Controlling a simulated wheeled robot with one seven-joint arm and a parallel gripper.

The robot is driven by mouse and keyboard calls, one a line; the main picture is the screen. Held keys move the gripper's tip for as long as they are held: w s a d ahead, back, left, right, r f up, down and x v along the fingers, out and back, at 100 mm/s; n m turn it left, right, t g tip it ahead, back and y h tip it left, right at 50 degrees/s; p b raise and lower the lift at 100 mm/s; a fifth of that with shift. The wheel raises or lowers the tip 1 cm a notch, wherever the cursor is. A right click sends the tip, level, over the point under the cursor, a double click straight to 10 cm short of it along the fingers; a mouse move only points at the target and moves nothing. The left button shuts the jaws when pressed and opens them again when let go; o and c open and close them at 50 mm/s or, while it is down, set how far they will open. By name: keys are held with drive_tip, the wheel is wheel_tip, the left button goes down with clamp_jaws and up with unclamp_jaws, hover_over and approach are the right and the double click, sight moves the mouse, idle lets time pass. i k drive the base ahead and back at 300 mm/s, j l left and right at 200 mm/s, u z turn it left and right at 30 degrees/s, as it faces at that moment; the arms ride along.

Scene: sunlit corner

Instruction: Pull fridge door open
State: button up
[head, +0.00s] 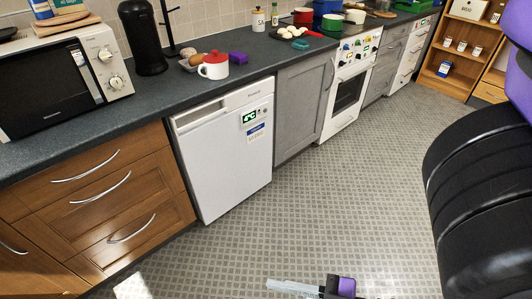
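The fridge is a white under-counter unit (225,155) with small labels near its top right. Its door looks shut, with a recessed grip strip along the top front edge. My gripper (285,287) shows at the bottom edge of the head view as a light grey finger piece with black and purple parts. It is over the floor, in front of and apart from the fridge. It is partly cut off by the frame, so I cannot tell whether it is open or shut. Nothing held by it is visible.
Wooden drawers (110,205) with curved metal handles stand left of the fridge, a grey cabinet (300,110) and white oven (347,85) right of it. The dark counter (150,95) runs above. A wooden shelf (450,68) stands far right. The tiled floor (350,190) ahead is clear.

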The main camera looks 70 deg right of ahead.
sight(225, 148)
drive_tip(key=z, duration=1.3)
drive_tip(key=i+l+u, duration=0.1)
drive_tip(key=i+u, duration=0.2)
drive_tip(key=i, duration=0.4)
